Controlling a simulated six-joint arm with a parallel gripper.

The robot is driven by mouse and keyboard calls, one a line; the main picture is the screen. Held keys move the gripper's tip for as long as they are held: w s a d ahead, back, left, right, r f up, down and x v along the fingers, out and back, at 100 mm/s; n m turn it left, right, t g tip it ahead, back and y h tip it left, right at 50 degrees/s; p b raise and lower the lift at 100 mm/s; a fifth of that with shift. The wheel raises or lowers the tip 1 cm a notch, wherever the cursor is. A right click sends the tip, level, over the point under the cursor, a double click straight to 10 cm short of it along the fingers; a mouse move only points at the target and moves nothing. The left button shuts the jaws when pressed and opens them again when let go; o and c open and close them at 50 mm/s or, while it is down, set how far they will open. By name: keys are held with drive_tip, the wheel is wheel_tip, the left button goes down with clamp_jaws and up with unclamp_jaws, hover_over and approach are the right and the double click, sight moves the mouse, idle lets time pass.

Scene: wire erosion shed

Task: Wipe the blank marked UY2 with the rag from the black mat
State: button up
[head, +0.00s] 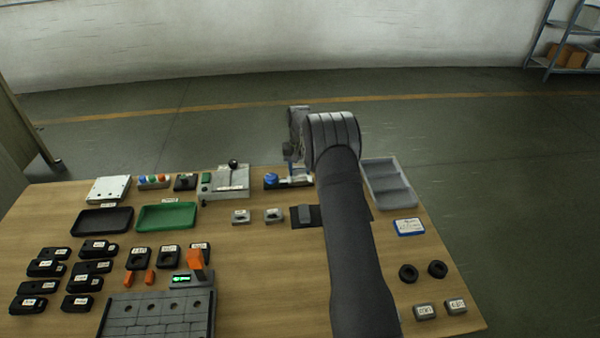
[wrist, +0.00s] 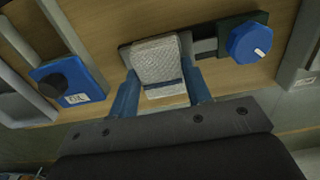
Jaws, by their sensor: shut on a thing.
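My gripper (wrist: 160,68) is shut on a pale, textured cloth pad with a dark stripe, the rag (wrist: 157,62). The rag is in front of a dark clamp-like fixture (wrist: 206,47) with a blue knob; I cannot tell whether they touch. In the head view my gripper (head: 293,150) is over that fixture (head: 300,182), and my arm hides part of it. The black mat (head: 316,213) is partly behind my arm, with a grey patch on it. Labelled grey blanks stand at the centre (head: 240,216) and front right (head: 424,311). I cannot read UY2 on any.
A grey compartment tray (head: 388,183) is right of my arm. Black (head: 102,221) and green (head: 166,217) trays and several black blocks fill the left. Bare wood lies between the centre blanks and the grey plate (head: 155,325).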

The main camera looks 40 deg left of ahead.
drive_tip(key=shift+w+a, duration=0.25)
drive_tip(key=shift+r, duration=4.05)
drive_tip(key=shift+d, duration=0.1)
drive_tip(key=w+d+f+m, duration=0.15)
drive_tip(key=w+d, duration=0.35)
drive_tip(key=d, duration=0.9)
drive_tip(key=w+d+f+m, duration=0.1)
drive_tip(key=w+d+m, duration=0.25)
drive_tip(key=d, duration=1.15)
drive_tip(key=s+d+f+m, duration=0.1)
drive_tip(key=s+d+m, duration=0.1)
drive_tip(key=d, duration=1.1)
drive_tip(key=s+d+f+m, duration=0.1)
drive_tip(key=s+d, duration=0.3)
drive_tip(key=d, duration=0.9)
drive_tip(key=shift+m, duration=0.5)
drive_tip(key=shift+a, duration=0.15)
